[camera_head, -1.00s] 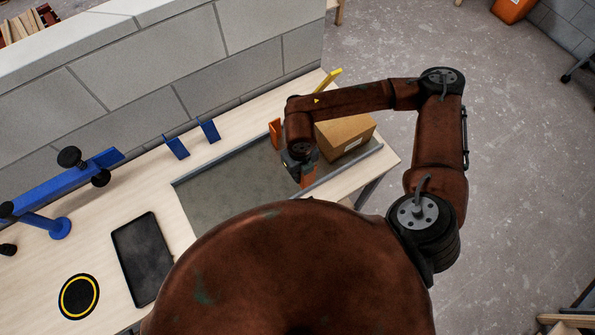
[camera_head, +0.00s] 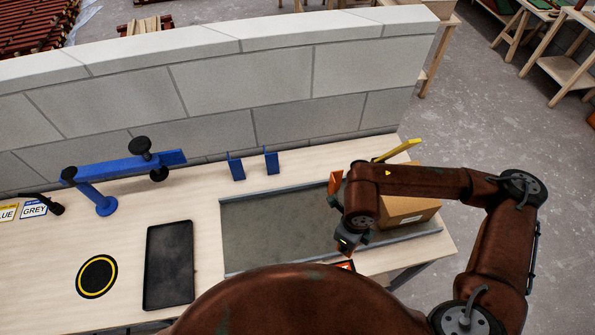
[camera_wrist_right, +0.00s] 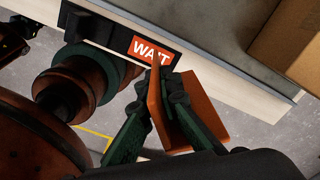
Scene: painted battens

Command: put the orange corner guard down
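My right gripper (camera_head: 346,246) is over the front edge of the grey mat, left of the cardboard box. In the right wrist view its two dark green fingers (camera_wrist_right: 163,100) are shut on one flange of the orange corner guard (camera_wrist_right: 200,122). The guard's other flange hangs free to the right. Another orange piece (camera_head: 335,184) stands at the mat's back edge, partly hidden by my arm. My left gripper is not in view.
The grey mat (camera_head: 265,235) is bare on its left. The cardboard box (camera_head: 408,208) stands at its right, near a yellow piece (camera_head: 397,150). Two blue pieces (camera_head: 253,165) stand behind it. A black tray (camera_head: 169,265) lies left. A WAIT sign (camera_wrist_right: 152,50) is at the table's front edge.

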